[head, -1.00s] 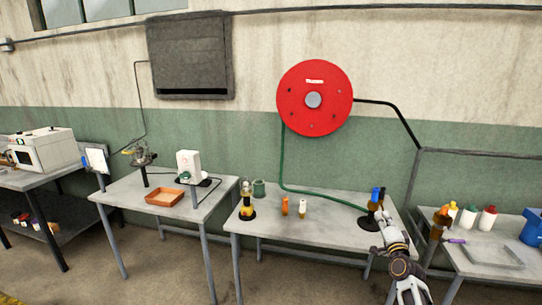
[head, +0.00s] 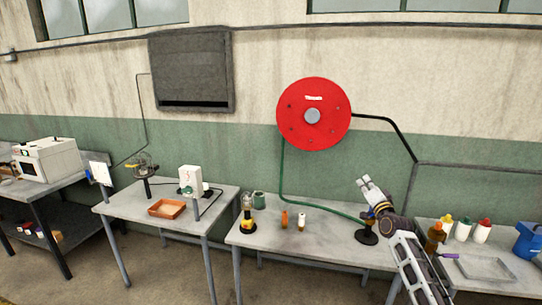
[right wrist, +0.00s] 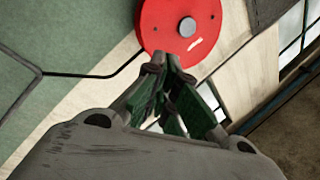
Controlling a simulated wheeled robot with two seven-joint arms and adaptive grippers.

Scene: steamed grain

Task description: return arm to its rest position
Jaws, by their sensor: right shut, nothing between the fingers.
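My right gripper (head: 366,186) is raised in front of the wall, above the right end of the middle table (head: 270,240). Its fingers point up and to the left in the head view. In the right wrist view its fingertips (right wrist: 168,62) are together, with nothing between them, and the red hose reel shows beyond them. My right arm comes up from the bottom right and partly hides a dark stand with a blue-topped item (head: 368,232) on the table. My left gripper is not in view.
The red reel (head: 313,113) hangs on the wall with a green hose to the table. Small bottles (head: 284,219) and a lamp-like item (head: 247,215) stand on the middle table. The right table holds several bottles (head: 463,230), a tray (head: 485,267) and a blue container (head: 527,241).

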